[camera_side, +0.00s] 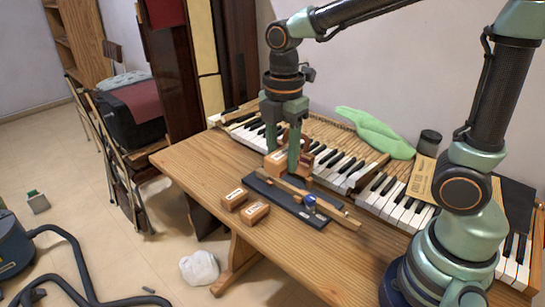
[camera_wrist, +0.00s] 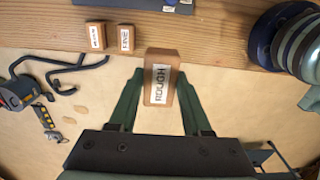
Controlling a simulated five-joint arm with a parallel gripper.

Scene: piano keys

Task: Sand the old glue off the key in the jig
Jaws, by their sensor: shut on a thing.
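My gripper (camera_side: 284,158) is shut on a wooden sanding block labelled ROUGH (camera_wrist: 160,77), with a green finger on each side. In the side view the block (camera_side: 275,161) is at the far left end of the dark jig (camera_side: 282,201). I cannot tell whether it touches the key. The pale wooden key (camera_side: 337,213) lies lengthwise in the jig, with a blue clamp (camera_side: 310,201) near its right part. My fingers hide part of the key. No glue can be made out. Two other labelled blocks (camera_side: 235,198) (camera_side: 255,212) rest on the table, left of the jig.
The piano keyboard (camera_side: 340,163) runs behind the jig, with a green cloth (camera_side: 375,133) and a dark jar (camera_side: 429,142) on it. The wooden table (camera_side: 190,165) is clear at its left. A vacuum cleaner (camera_side: 12,245) stands on the floor.

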